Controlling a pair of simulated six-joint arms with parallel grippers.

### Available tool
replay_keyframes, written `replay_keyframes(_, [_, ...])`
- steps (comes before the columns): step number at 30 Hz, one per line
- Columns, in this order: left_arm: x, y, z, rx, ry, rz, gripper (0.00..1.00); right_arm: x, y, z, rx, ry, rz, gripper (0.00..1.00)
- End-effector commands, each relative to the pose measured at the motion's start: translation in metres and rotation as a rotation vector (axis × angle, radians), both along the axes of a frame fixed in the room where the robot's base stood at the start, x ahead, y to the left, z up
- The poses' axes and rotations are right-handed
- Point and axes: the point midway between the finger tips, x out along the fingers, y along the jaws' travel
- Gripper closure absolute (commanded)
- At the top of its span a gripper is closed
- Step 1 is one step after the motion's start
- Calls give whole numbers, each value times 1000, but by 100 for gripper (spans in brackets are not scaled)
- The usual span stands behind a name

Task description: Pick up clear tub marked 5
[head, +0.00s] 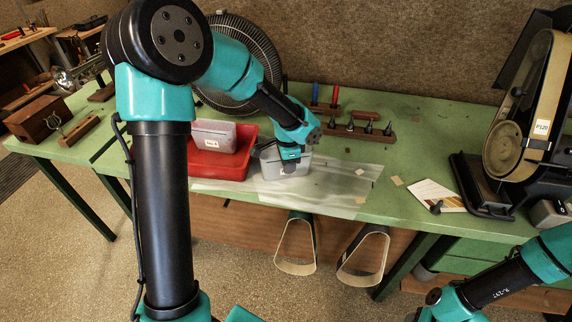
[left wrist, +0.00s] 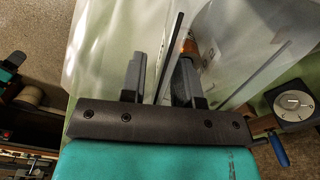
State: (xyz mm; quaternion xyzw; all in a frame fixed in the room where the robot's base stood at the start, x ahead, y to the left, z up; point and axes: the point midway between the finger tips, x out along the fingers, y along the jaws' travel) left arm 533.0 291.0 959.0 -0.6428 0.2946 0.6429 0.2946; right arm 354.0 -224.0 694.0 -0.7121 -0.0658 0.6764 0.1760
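A clear tub (head: 271,167) stands on the clear sheet on the green bench, right of the red tray. A small label on its front is mostly covered by my gripper, so I cannot read its number. My left gripper (head: 290,165) reaches down at the tub's near side. In the left wrist view its two grey fingers (left wrist: 160,80) stand apart, with a thin dark edge running between them. A pale translucent surface and an orange-brown piece (left wrist: 188,46) lie beyond the fingers. My right arm shows at the lower right of the head view, with its gripper outside the picture.
A second labelled tub (head: 212,135) sits in the red tray (head: 236,160) close on the left. A fan (head: 238,60) stands behind. A tool rack (head: 360,131) lies at the back, and a belt sander (head: 530,100) stands at right. The bench between rack and card (head: 437,195) is mostly clear.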

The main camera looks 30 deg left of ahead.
Motion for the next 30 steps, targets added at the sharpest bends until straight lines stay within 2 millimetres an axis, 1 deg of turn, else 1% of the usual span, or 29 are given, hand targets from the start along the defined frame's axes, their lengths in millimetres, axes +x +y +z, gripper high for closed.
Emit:
replay_keyframes(1, [0,0,0,0,0,0,76,0,0,0,0,0,0,54])
replay_keyframes(6, [0,0,0,0,0,0,92,0,0,0,0,0,0,54])
replay_keyframes(9, [0,0,0,0,0,0,100,0,0,0,0,0,0,54])
replay_keyframes(24, [-1,0,0,-1,3,0,100,0,0,0,0,0,0,54])
replay_keyframes(30, [0,0,9,-1,-1,1,100,0,0,0,0,0,0,54])
